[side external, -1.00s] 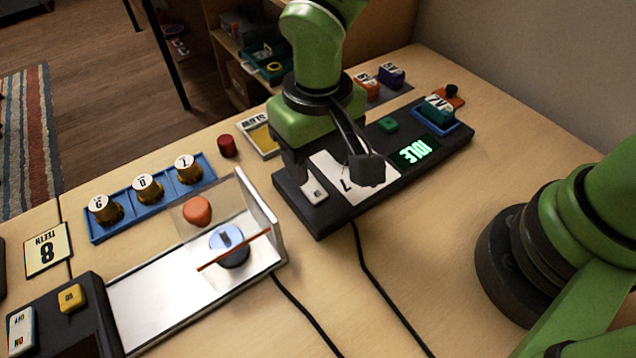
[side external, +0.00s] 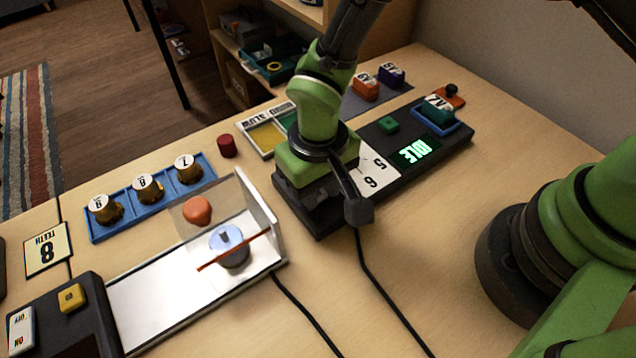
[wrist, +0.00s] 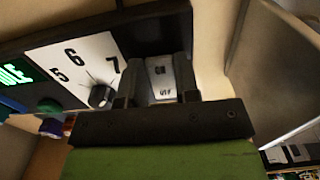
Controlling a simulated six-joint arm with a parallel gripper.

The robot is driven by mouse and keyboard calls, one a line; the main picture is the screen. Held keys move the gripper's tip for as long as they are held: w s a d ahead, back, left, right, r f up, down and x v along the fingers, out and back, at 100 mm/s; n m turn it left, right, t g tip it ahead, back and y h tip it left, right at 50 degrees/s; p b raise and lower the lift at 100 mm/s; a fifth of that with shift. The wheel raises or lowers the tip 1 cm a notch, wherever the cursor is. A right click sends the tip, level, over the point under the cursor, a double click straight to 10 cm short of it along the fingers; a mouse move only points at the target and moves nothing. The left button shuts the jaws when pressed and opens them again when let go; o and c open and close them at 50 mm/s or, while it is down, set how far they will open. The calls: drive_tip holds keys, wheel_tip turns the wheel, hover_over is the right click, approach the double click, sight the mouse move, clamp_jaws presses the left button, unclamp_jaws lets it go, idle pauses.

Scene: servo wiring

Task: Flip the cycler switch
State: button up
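The cycler is a dark box (side external: 392,163) with a lit green IDLE display (side external: 415,152) and a white dial card (side external: 378,172). In the wrist view, its white rocker switch (wrist: 162,80) has marks at both ends; the nearer reads OFF. The dial knob (wrist: 100,96) is just left of it, on a card numbered 5, 6, 7. My gripper (wrist: 157,82) is right over the switch end of the box, with dark fingers spaced apart on either side of the switch. I cannot tell whether they touch it. In the side view my gripper (side external: 312,205) hides the switch.
A clear-walled station (side external: 262,215) with a blue-grey round part (side external: 230,246) stands left of the cycler. A second ON/OFF switch (side external: 20,332) is on the front-left box. A blue rack (side external: 150,196) holds brass pieces. Black cables cross the front table.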

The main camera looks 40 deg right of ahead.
drive_tip(key=shift+w+r+g, duration=0.1)
drive_tip(key=shift+w+g, duration=0.1)
drive_tip(key=shift+g, duration=0.6)
drive_tip(key=shift+w+r+g, duration=0.1)
drive_tip(key=shift+w+g, duration=0.05)
drive_tip(key=shift+g, duration=0.65)
drive_tip(key=o, duration=0.9)
drive_tip(key=shift+r, duration=0.1)
drive_tip(key=v, duration=0.9)
drive_tip(key=shift+w+r, duration=0.2)
drive_tip(key=shift+r, duration=0.15)
